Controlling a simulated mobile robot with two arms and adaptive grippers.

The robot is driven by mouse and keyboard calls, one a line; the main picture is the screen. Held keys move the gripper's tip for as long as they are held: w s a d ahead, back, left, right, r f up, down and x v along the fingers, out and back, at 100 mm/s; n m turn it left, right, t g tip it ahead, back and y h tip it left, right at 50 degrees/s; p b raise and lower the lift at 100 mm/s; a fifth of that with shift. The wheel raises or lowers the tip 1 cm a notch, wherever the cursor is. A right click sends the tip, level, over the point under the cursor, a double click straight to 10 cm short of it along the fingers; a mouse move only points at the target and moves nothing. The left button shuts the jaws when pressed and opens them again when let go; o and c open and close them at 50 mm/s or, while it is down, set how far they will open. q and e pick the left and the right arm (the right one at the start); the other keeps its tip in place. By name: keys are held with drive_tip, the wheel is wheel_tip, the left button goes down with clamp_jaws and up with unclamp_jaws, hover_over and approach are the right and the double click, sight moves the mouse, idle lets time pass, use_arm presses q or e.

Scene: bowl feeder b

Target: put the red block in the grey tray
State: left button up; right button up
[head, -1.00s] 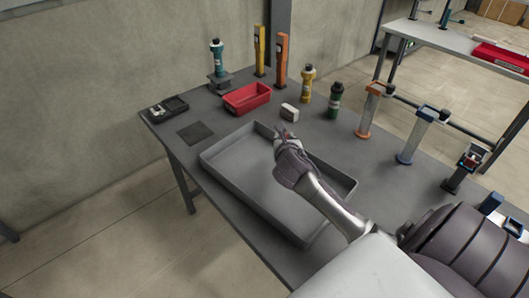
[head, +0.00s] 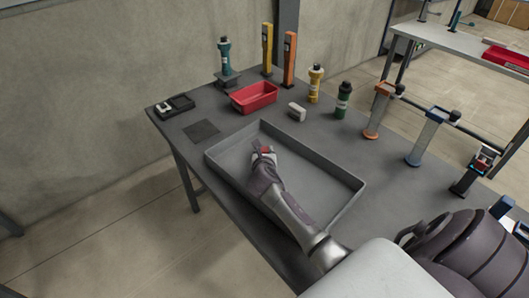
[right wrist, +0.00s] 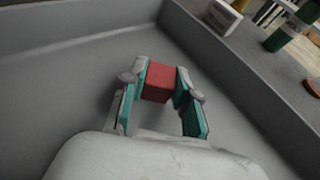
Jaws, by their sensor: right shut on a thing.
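The red block (right wrist: 158,82) is held between the two fingertips of my right gripper (right wrist: 160,84) in the right wrist view. In the head view a small bit of the red block (head: 266,150) shows at the tip of my right gripper (head: 264,152). The grey tray (head: 335,174) is a wide, shallow, rectangular tray on the table. My right gripper is shut on the block, over the inside of the tray. I cannot tell whether the block touches the tray floor. My left gripper is in no view.
A red bin (head: 254,97), a white block (head: 297,112), and yellow (head: 315,84) and green (head: 343,100) bottles stand behind the tray. A dark square (head: 201,131) lies left of it. Several stands line the table's right side.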

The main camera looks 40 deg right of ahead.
drive_tip(key=shift+f, duration=0.1)
drive_tip(key=o, duration=1)
drive_tip(key=shift+c, duration=0.2)
drive_tip(key=shift+r, duration=0.2)
drive_tip(key=p+v, duration=0.1)
drive_tip(key=v, duration=1.1)
drive_tip(key=shift+r, duration=0.1)
